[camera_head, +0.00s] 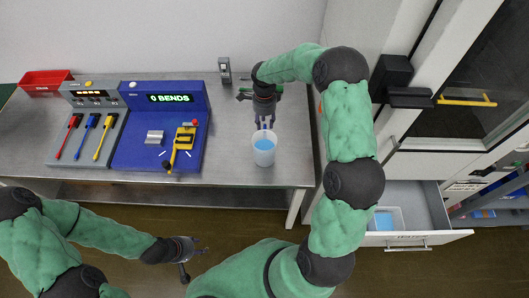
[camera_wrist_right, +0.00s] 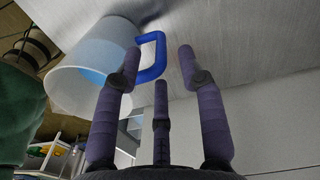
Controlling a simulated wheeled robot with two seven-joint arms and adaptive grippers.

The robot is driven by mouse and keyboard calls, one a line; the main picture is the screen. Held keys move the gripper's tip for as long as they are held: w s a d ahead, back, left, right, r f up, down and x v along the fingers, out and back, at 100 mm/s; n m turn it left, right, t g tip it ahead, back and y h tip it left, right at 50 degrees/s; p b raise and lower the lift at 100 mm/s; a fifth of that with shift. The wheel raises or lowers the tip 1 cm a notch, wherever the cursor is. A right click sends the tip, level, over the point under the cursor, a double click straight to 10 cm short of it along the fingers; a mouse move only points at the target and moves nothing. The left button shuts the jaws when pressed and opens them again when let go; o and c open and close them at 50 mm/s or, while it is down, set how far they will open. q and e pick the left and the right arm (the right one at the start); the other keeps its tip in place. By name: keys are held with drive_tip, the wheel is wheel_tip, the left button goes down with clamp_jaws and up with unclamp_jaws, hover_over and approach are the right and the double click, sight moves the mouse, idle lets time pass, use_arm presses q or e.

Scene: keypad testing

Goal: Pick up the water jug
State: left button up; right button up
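The water jug (camera_head: 263,153) is a whitish translucent cup with blue water in it, standing near the right end of the metal table. In the right wrist view the jug (camera_wrist_right: 92,72) is at the upper left, and its blue handle (camera_wrist_right: 152,72) lies between and beyond my spread fingers. My right gripper (camera_head: 265,124) is right behind the jug in the head view. Its purple fingers (camera_wrist_right: 160,68) are open and hold nothing; whether one touches the handle is unclear. My left gripper (camera_head: 190,255) is low in front of the table, and its finger opening is unclear.
A blue bend-testing machine (camera_head: 190,98) and a grey panel with colored levers (camera_head: 95,120) stand left on the table (camera_head: 235,165). A red tray (camera_head: 45,80) is at the far left. An open drawer (camera_head: 430,205) holds a container (camera_head: 383,218) at right.

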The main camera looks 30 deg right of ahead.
sight(264, 141)
wheel_tip(264, 141, down, 4)
drive_tip(key=shift+r, duration=0.1)
drive_tip(key=shift+c, duration=0.3)
clamp_jaws()
drive_tip(key=shift+r, duration=0.15)
